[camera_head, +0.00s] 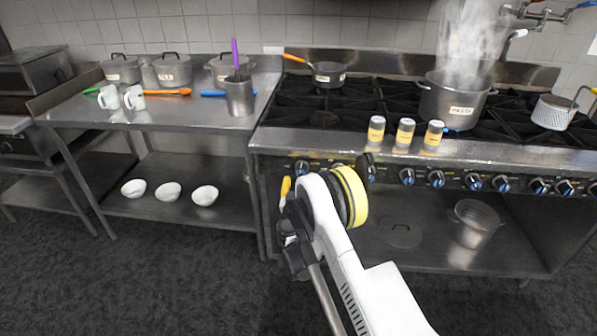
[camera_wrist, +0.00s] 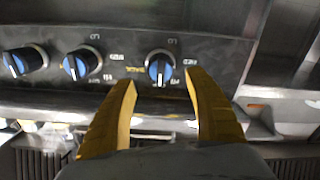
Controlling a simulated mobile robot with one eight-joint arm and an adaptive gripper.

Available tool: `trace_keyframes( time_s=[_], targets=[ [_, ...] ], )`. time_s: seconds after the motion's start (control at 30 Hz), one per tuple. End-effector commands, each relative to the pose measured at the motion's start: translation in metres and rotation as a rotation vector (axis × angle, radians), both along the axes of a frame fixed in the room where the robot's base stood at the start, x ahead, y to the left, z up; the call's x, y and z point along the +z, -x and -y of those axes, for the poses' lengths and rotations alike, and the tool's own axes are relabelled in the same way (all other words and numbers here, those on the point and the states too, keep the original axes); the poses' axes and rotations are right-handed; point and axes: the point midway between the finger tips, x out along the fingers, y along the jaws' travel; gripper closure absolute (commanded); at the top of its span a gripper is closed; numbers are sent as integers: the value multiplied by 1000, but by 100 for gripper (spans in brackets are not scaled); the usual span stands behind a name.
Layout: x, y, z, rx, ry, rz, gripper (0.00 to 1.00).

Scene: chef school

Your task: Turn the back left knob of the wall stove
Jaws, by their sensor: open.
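The wall stove (camera_head: 330,145) fills the right side of the head view, with a row of black-and-blue knobs along its front panel. The leftmost visible knob (camera_head: 301,167) is near the panel's left end. My gripper (camera_head: 285,188) is in front of that end, partly hidden by my arm. In the wrist view, my gripper (camera_wrist: 159,76) is open, its yellow fingers on either side of one knob (camera_wrist: 160,70) with a blue face and white mark. I cannot tell whether they touch it. Two more knobs (camera_wrist: 82,65) sit to its left. A panel label beside the knob is blurred.
A steaming pot (camera_head: 450,105), a small pan (camera_head: 328,75) and several shakers (camera_head: 405,132) stand on the stove. A steel table (camera_head: 165,118) is to the left, with pots, mugs and utensils. White bowls (camera_head: 168,192) rest on its lower shelf. The floor in front is clear.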

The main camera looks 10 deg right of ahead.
Motion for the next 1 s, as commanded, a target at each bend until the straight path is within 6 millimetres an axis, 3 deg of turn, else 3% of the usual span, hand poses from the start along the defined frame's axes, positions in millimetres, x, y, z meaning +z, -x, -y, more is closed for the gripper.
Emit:
trace_keyframes(
  time_s=[0.1, 0.3, 0.73, 0.9, 1.0],
  targets=[
    [-4, -24, 8, -1, 0, -1, 37],
    [-2, -52, 17, 0, 0, -1, 37],
    [0, -63, 20, 0, 0, -1, 39],
    [0, -63, 20, 0, 0, -1, 90],
    [0, -63, 20, 0, 0, -1, 91]
  ],
)
